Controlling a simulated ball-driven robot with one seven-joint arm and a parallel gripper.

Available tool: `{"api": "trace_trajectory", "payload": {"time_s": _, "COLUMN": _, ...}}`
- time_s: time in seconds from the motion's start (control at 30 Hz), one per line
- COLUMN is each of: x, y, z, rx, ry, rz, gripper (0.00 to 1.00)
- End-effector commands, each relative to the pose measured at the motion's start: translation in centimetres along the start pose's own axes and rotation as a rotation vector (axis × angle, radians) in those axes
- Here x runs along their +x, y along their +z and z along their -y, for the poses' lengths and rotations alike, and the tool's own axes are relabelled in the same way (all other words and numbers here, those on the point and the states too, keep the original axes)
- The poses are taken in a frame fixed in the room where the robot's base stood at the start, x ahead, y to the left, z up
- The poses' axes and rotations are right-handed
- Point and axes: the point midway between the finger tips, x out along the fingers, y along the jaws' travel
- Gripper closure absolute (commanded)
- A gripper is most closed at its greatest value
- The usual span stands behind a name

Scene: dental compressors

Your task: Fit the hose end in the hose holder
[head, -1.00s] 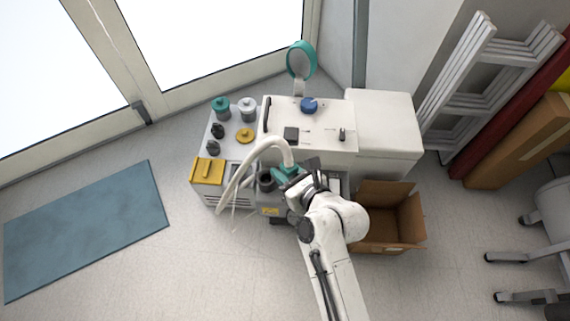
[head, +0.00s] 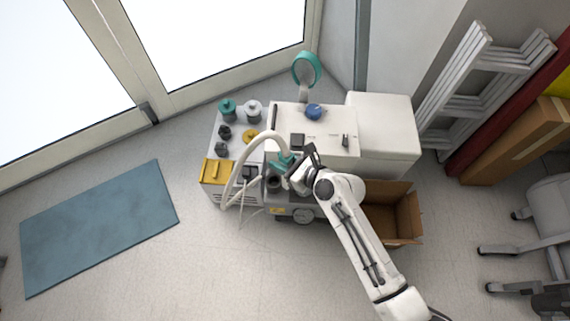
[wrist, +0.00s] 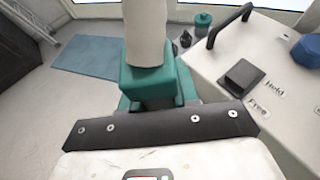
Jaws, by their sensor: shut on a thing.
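The teal hose end (head: 283,161) sits at the tip of a thick white hose (head: 236,172), which arches to the left. My gripper (head: 297,168) is shut on the hose end and holds it over the front of the compressor unit. In the wrist view the teal block of the hose end (wrist: 150,85) fills the middle, with the white hose (wrist: 145,30) rising from it. A dark round socket (head: 273,183) is just in front of the hose end, apart from it in the picture. I cannot tell for sure whether this is the hose holder.
The white compressor housing (head: 330,130) has a blue knob (head: 314,111) and a black handle (wrist: 228,25). A teal ring (head: 306,69) stands behind it. An open cardboard box (head: 408,216) is at right.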

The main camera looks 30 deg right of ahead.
Motion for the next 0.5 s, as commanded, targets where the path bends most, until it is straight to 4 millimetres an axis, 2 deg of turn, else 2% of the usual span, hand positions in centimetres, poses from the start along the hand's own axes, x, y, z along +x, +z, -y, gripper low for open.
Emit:
{"api": "trace_trajectory", "payload": {"time_s": 0.03, "x": 0.3, "y": 1.1, "z": 0.0, "rx": -0.007, "ry": 0.014, "rz": 0.002, "gripper": 1.00}}
{"api": "trace_trajectory", "payload": {"time_s": 0.23, "x": 2.0, "y": 3.5, "z": -0.1, "rx": -0.019, "ry": 0.052, "rz": 0.008, "gripper": 1.00}}
{"api": "trace_trajectory", "payload": {"time_s": 0.5, "x": 3.3, "y": 5.0, "z": -0.5, "rx": -0.020, "ry": 0.075, "rz": 0.011, "gripper": 1.00}}
